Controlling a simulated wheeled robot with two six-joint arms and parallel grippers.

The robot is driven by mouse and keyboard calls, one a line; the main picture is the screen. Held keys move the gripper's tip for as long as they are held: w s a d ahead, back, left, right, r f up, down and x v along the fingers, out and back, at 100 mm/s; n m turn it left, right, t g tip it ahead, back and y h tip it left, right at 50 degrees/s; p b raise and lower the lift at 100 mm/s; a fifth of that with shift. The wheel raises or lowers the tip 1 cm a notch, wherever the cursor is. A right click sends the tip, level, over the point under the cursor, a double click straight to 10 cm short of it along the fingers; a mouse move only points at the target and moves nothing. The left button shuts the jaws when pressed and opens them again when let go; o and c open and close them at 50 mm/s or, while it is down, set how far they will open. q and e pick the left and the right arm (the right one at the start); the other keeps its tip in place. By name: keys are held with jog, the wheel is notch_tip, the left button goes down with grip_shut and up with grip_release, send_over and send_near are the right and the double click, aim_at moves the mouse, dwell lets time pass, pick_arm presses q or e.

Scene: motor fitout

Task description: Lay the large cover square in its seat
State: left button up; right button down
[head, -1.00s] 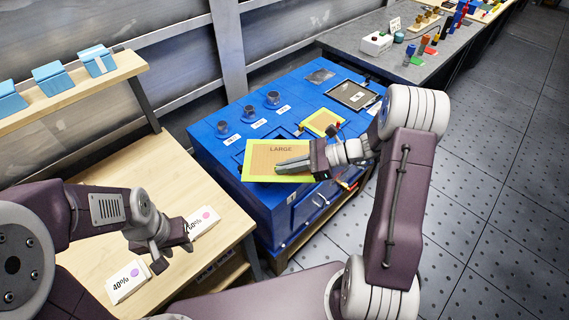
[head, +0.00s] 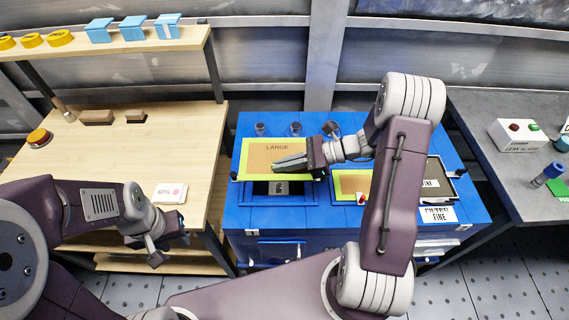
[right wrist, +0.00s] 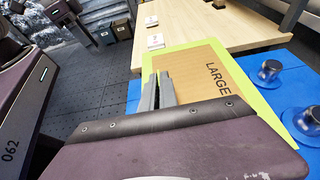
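The large cover (head: 258,152) is a flat brown panel with a yellow-green border and the word LARGE. It is over the left part of the blue chest (head: 240,218). A dark rectangular opening (head: 263,188) shows in front of its near edge. My right gripper (head: 278,163) is shut on the cover's right side, one finger lying across its top. In the right wrist view the cover (right wrist: 205,75) extends beyond the close-set fingers (right wrist: 158,88), which hide part of its edge. My left gripper (head: 165,243) hangs by the wooden bench, away from the cover; its finger gap is unclear.
A smaller yellow-green-bordered panel (head: 343,183) is right of the opening, partly behind my right arm. A dark frame marked FINE (head: 437,183) lies further right. Several dark knobs (head: 295,129) stand along the chest's back. The wooden bench (head: 150,155) is left, a grey bench (head: 495,140) right.

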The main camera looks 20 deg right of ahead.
aim_at(283, 174)
jog(key=shift+a+f, duration=0.1)
jog(key=shift+f, duration=0.25)
jog(key=f+b, duration=0.3)
jog(key=b, duration=0.1)
jog(key=shift+d+f, duration=0.2)
jog(key=shift+f, duration=0.2)
jog(key=shift+a+f+b, duration=0.1)
jog(key=shift+f+b, duration=0.25)
jog(key=shift+b, duration=0.05)
jog(key=shift+r+p, duration=0.15)
jog(key=shift+p, duration=0.15)
jog(key=shift+f+b, duration=1.1)
jog(key=shift+f, duration=0.7)
jog(key=shift+f, duration=0.1)
